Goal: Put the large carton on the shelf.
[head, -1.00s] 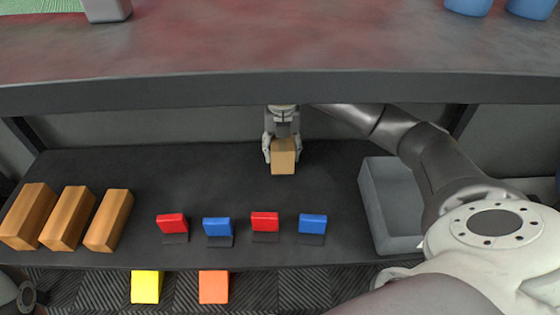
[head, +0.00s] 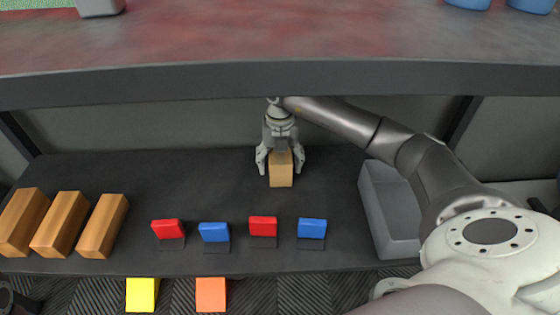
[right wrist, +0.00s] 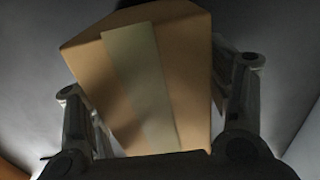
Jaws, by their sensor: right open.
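The carton (head: 281,176) is a small-looking brown box on the dark shelf (head: 200,180), under the upper deck. My right gripper (head: 280,164) is open around it, with one finger on each side and a gap visible beside the carton. In the right wrist view the carton (right wrist: 150,80) appears large and tilted in the picture, with a pale tape strip, between the spread fingers. The carton's underside is hidden. My left gripper is not in view.
Several wooden blocks (head: 60,224) stand at the shelf's left. Red and blue pieces (head: 214,232) line its front. A grey bin (head: 388,215) stands at the right. Yellow (head: 142,294) and orange (head: 211,294) blocks lie in front. The upper deck's edge (head: 280,82) overhangs the shelf.

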